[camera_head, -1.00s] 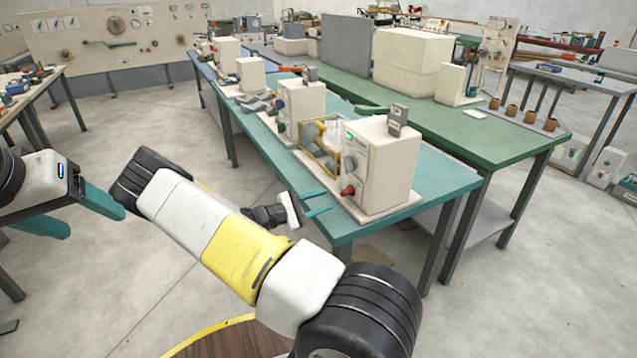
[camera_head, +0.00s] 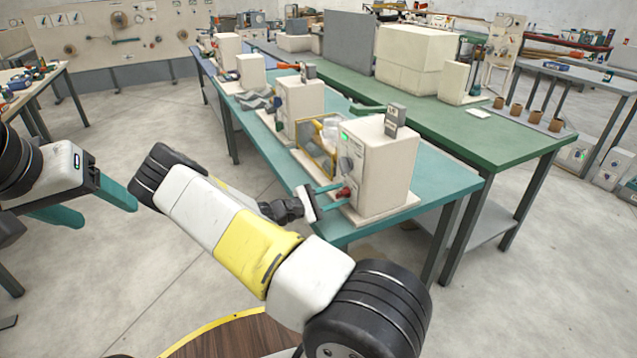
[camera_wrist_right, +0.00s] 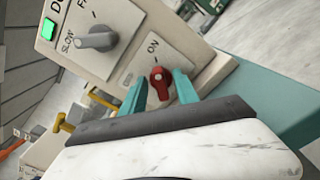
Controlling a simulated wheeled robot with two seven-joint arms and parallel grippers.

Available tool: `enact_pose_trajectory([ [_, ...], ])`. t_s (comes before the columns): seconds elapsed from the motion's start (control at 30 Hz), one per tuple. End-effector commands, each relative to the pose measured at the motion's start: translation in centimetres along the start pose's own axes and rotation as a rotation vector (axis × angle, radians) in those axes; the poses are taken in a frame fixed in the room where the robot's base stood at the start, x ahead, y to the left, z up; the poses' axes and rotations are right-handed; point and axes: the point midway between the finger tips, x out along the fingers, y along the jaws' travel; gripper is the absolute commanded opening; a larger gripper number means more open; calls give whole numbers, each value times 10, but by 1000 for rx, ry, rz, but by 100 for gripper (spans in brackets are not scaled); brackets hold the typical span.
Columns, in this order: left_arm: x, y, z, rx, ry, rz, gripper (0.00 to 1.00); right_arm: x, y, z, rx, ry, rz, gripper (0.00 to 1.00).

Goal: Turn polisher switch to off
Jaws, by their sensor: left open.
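The polisher (camera_head: 382,165) is a cream box on the near end of the teal bench. Its red switch (camera_head: 347,193) is low on the front panel; in the right wrist view the red switch (camera_wrist_right: 160,84) sits below the word ON, and its pale mark faces that word. My right gripper (camera_head: 336,192) is at the panel with its teal fingers apart, one on each side of the switch; I cannot tell whether they touch it. My left gripper (camera_head: 98,206) is open and empty over the floor at far left.
A grey speed dial (camera_wrist_right: 97,40) and green display (camera_wrist_right: 48,29) are on the same panel. A yellow-framed guard (camera_head: 316,147) stands beside the polisher. More machines (camera_head: 302,97) line the teal bench (camera_head: 440,185). A green bench (camera_head: 490,140) lies behind.

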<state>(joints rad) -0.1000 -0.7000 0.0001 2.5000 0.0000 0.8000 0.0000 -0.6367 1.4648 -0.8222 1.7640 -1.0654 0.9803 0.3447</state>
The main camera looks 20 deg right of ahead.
Motion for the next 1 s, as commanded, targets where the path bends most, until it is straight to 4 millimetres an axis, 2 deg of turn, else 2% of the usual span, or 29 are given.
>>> enact_pose_trajectory([
  [0.03,0,0,0,0,0,0,65,0,0,0,0,0,0,36],
  [0.2,0,0,0,0,0,0,65,0,0,0,0,0,-1,3],
  [0.23,0,0,0,0,0,0,65,0,0,0,0,0,-1,0],
  [0.67,0,0,0,0,0,0,65,0,0,0,-42,-1,-2,0],
  [1.0,0,0,0,0,0,0,65,0,1,0,-270,0,-3,0],
])
